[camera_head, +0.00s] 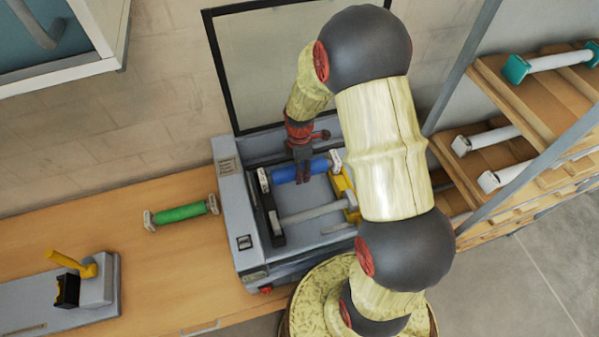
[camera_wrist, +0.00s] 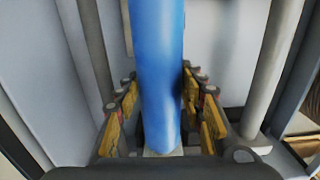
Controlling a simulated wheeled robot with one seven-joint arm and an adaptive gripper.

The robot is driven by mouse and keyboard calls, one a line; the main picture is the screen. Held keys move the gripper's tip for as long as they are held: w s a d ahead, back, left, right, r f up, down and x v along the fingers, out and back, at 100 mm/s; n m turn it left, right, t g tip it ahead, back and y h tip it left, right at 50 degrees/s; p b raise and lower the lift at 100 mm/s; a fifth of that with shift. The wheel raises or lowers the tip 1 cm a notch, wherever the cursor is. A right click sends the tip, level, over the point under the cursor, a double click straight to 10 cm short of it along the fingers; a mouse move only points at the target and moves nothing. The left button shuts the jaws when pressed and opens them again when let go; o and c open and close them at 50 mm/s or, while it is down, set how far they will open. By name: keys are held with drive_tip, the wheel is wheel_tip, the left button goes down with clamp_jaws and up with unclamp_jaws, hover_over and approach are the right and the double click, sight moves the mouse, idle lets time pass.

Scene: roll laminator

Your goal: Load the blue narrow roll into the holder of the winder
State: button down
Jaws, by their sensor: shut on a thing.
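The blue narrow roll (camera_head: 319,166) has pale end caps and lies crosswise over the grey winder (camera_head: 240,215). My gripper (camera_head: 300,172) comes down from above and is shut on it near its middle. In the wrist view the blue roll (camera_wrist: 158,60) runs up between the two yellow-padded fingers of my gripper (camera_wrist: 160,105). A black support (camera_head: 272,215) stands at the winder's left and a yellow part (camera_head: 345,192) at its right. I cannot tell whether the roll's ends touch these supports. My arm hides part of the winder's right side.
A grey bar (camera_head: 315,212) crosses the winder in front of the blue roll. A green roll (camera_head: 181,213) lies on the wooden table (camera_head: 180,270) to the left. A framed clear panel (camera_head: 262,70) stands behind. A shelf rack (camera_head: 530,95) with several white rolls is at right.

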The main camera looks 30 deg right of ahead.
drive_tip(key=shift+f, duration=0.1)
drive_tip(key=shift+f, duration=0.35)
drive_tip(key=shift+f+b, duration=0.15)
drive_tip(key=shift+b, duration=0.25)
drive_tip(key=c, duration=1.1)
unclamp_jaws()
